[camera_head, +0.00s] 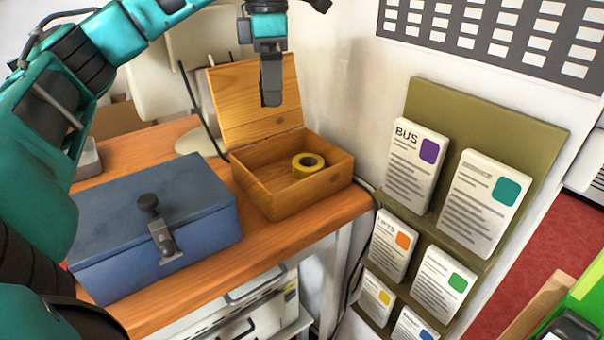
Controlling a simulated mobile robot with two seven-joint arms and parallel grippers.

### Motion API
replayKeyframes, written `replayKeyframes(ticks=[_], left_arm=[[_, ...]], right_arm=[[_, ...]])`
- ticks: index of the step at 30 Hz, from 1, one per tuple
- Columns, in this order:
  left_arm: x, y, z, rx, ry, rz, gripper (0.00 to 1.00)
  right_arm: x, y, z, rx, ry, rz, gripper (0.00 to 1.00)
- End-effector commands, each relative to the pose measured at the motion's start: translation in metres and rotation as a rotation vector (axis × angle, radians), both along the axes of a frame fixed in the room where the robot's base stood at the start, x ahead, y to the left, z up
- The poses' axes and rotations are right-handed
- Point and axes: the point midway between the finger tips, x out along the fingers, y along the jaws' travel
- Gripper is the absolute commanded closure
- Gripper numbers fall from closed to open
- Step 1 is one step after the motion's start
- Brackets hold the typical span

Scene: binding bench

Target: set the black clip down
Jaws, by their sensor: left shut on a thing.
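My left gripper (271,92) points down in front of the raised lid of the wooden box. It is shut on a small dark thing, which I take to be the black clip; its outline is hard to tell from the dark fingers. The gripper is above the table, apart from the box's open tray. My right gripper is not in view.
The open wooden box (265,203) holds a yellow tape roll (308,165). A closed blue box (105,235) with a dark knob and metal latch stands left on the wooden table (268,243). An olive leaflet rack (500,122) stands right. Bare tabletop shows along the front edge.

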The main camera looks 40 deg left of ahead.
Motion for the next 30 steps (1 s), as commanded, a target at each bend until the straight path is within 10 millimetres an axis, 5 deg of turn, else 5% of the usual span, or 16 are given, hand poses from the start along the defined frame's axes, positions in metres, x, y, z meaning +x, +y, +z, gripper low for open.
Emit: replayKeyframes(ticks=[5, 11, 21, 30], left_arm=[[-0.005, 0.009, -0.008, 0.0, 0.002, 0.076, 0.52], [-0.005, 0.009, -0.061, 0.0, 0.004, 0.078, 0.52], [-0.005, 0.01, -0.135, 0.002, 0.002, 0.077, 0.52], [-0.005, 0.009, -0.167, 0.002, 0.002, 0.076, 0.52]], right_arm=[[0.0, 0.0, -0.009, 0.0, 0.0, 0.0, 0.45], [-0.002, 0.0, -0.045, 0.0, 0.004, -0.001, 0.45], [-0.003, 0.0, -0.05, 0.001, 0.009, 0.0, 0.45], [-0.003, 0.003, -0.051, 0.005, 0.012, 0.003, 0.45]])
